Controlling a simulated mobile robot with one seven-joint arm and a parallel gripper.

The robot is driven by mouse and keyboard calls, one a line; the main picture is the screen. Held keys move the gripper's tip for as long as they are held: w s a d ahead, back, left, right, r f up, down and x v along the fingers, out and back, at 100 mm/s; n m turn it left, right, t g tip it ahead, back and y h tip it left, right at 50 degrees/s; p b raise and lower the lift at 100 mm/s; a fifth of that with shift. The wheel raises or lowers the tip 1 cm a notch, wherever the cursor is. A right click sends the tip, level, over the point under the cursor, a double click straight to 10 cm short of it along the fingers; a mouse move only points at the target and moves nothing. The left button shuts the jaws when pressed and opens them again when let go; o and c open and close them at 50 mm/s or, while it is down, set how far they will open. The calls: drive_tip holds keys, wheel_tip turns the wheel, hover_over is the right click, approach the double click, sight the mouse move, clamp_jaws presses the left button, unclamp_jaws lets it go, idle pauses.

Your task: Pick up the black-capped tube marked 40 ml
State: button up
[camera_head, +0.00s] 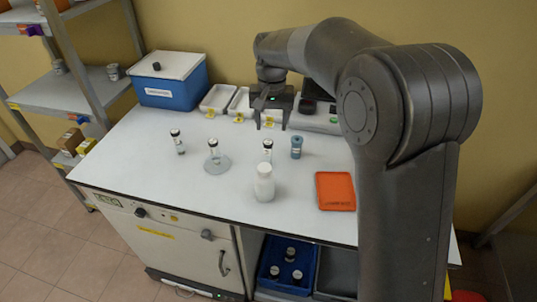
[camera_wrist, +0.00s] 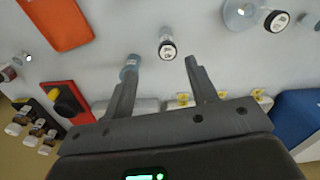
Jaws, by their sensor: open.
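Three black-capped tubes stand on the white bench in the head view: a left one (camera_head: 178,142), a middle one (camera_head: 213,149) on a clear round base, and a right one (camera_head: 267,150). The right tube's cap (camera_wrist: 167,49) shows in the wrist view, ahead of the gap between my fingers. The middle tube's cap (camera_wrist: 276,21) is at upper right there. The cap markings are too small to read, so I cannot tell which says 40 ml. My gripper (camera_head: 271,122) is open and empty, behind the right tube; its fingers (camera_wrist: 162,64) are spread apart.
A blue bottle (camera_head: 296,147) stands close right of the right tube, near my left finger in the wrist view. A white bottle (camera_head: 264,184) stands in front. An orange mat (camera_head: 336,191) lies at right. White trays (camera_head: 217,98) and a blue box (camera_head: 172,82) line the back.

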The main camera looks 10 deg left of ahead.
sight(268, 142)
drive_tip(key=shift+w+a+f, duration=0.1)
drive_tip(key=shift+a+f, duration=0.3)
drive_tip(key=shift+a, duration=0.1)
drive_tip(key=shift+a+f, duration=0.15)
drive_tip(key=shift+f, duration=0.2)
wheel_tip(268, 142, down, 5)
drive_tip(key=shift+f, duration=0.1)
drive_tip(key=f, duration=0.5)
drive_tip(key=shift+w, duration=0.35)
drive_tip(key=c, duration=1.1)
